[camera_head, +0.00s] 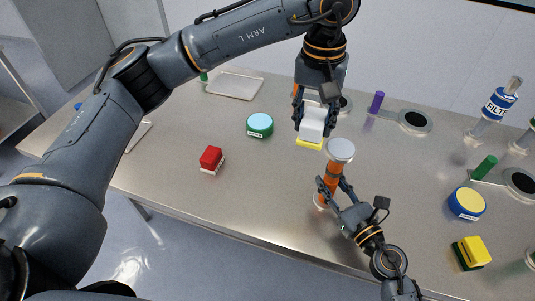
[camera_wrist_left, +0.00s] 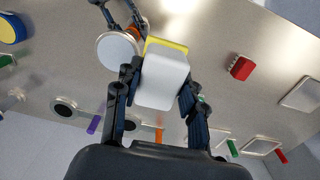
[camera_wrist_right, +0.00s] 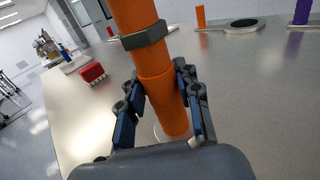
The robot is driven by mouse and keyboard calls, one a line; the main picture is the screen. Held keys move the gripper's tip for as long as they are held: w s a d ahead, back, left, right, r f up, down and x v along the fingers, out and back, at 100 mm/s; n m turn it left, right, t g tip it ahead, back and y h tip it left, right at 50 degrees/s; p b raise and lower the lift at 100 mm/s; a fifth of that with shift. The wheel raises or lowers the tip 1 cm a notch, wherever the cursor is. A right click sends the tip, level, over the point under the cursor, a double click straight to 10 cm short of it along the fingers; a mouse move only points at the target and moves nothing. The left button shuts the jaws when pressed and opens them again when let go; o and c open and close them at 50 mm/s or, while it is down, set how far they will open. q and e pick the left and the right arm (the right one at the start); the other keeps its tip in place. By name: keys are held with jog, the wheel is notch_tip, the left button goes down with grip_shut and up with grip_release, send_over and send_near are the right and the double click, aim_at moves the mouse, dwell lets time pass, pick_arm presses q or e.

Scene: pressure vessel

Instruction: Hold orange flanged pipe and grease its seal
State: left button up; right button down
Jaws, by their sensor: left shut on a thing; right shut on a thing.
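The orange flanged pipe (camera_head: 328,180) stands roughly upright above the steel table, with a pale round flange (camera_head: 341,150) on top. My right gripper (camera_head: 330,190) is shut on its orange body, which fills the right wrist view (camera_wrist_right: 155,75) with a dark hex collar. My left gripper (camera_head: 311,108) is shut on a white block with a yellow underside (camera_head: 312,125), seen also in the left wrist view (camera_wrist_left: 163,80). The block is just beside and above the flange. Whether they touch is unclear. The seal itself cannot be made out.
A red block (camera_head: 211,159) and a green tin (camera_head: 260,125) lie on the table left of the pipe. A yellow-topped tin (camera_head: 466,203) and a yellow sponge-like block (camera_head: 472,252) are at the right. The table's front middle is clear.

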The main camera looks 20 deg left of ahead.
pick_arm(q)
jog(key=w+d+r, duration=0.1)
jog(key=d+r, duration=0.3)
jog(key=r, duration=0.1)
jog(key=shift+w+d+f, duration=0.1)
jog(key=shift+f, duration=1.75)
jog(key=shift+d+f, duration=0.1)
jog(key=shift+f, duration=1.75)
jog(key=shift+d+f, duration=0.2)
jog(key=shift+d, duration=0.45)
jog(key=shift+c, duration=0.4)
pick_arm(e)
jog(key=shift+s+a, duration=0.1)
pick_arm(q)
jog(key=shift+w+d+f, duration=0.15)
jog(key=shift+d, duration=1.25)
jog(key=shift+a, duration=0.5)
jog(key=a, duration=0.3)
jog(key=shift+a, duration=0.1)
notch_tip(320, 180, up, 8)
jog(key=shift+r, duration=0.25)
